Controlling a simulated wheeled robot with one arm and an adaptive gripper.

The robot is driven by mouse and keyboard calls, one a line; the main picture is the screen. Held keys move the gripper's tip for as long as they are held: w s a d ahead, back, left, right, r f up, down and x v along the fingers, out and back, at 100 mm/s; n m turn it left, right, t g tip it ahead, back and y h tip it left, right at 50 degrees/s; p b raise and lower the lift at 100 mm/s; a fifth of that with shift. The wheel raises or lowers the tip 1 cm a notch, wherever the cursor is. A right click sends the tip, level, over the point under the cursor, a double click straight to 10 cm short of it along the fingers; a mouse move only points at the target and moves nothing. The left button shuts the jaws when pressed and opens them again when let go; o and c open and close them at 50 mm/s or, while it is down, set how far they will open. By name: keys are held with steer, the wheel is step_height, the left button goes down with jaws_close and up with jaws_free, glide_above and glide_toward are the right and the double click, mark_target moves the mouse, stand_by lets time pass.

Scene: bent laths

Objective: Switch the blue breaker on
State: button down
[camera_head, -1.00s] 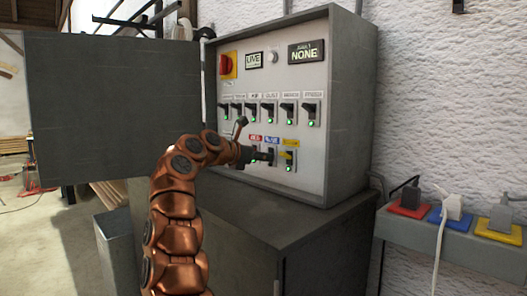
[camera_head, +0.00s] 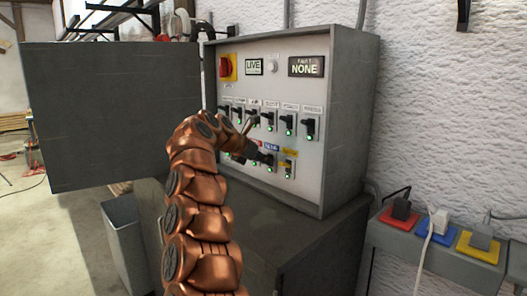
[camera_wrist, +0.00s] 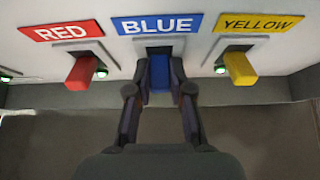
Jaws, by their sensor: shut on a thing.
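The blue breaker's lever (camera_wrist: 160,72) sits under the BLUE label (camera_wrist: 157,23) in the middle of the wrist view. My gripper (camera_wrist: 160,90) is shut on it, one finger on each side. The lever points out toward the wrist camera, and its lamp is hidden. In the head view, my gripper (camera_head: 250,150) is at the lower row of the panel (camera_head: 290,95), below the blue label (camera_head: 272,148), and the arm partly covers that row.
A red lever (camera_wrist: 80,72) and a yellow lever (camera_wrist: 240,70) stand close on either side, with green lamps beside them. Several black breakers fill the row above. A display reads NONE (camera_head: 306,67). The open cabinet door (camera_head: 110,115) stands left of the arm.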

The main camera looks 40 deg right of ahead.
steer(key=shift+p, duration=0.55)
steer(key=c, duration=1)
jaws_free()
steer(key=shift+c, duration=0.2)
steer(key=shift+r, duration=0.1)
steer(key=v, duration=1.1)
steer(key=shift+a+r, duration=0.2)
steer(key=shift+r, duration=0.3)
